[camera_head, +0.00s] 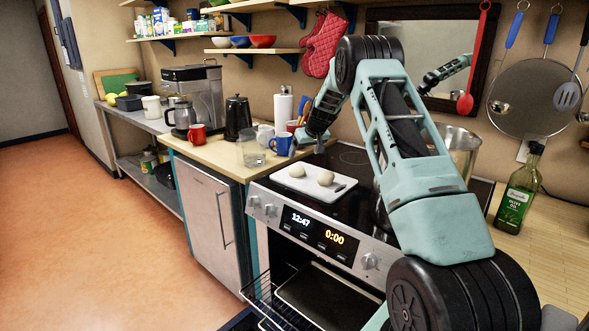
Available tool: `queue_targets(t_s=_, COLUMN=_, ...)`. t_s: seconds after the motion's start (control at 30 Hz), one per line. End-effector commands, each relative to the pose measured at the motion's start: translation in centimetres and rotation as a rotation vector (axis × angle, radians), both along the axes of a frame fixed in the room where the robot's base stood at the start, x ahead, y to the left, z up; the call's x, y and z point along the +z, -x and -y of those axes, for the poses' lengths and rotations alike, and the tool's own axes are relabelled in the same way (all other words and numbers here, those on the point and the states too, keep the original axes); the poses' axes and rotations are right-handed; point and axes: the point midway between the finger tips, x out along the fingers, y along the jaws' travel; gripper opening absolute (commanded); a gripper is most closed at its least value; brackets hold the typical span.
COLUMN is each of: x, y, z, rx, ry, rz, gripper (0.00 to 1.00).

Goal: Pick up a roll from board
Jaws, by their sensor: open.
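The board (293,184) sits near the stove's front edge. A small dark item lies at the board's right end, too small to make out. My gripper (319,147) is above the stovetop, behind the board and apart from the rolls. It is open, with nothing visible between its fingers.
A clear glass (251,150), a blue mug (281,144) and a red mug (197,133) stand on the counter at left. A steel pot (459,146) stands at the right, partly behind my arm. An olive oil bottle (518,190) is further right. The oven (320,296) below is open.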

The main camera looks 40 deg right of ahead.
Motion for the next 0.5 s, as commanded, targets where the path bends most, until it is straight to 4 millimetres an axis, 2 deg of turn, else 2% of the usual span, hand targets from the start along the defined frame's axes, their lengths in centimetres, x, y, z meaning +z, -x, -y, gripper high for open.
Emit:
queue_targets(t_s=0.23, x=-3.5, y=-2.2, z=0.7, rx=0.000, ry=-0.002, rz=-0.001, gripper=0.85)
queue_targets(t_s=0.5, x=-4.8, y=-3.0, z=1.0, rx=0.001, ry=0.001, rz=0.000, gripper=0.85)
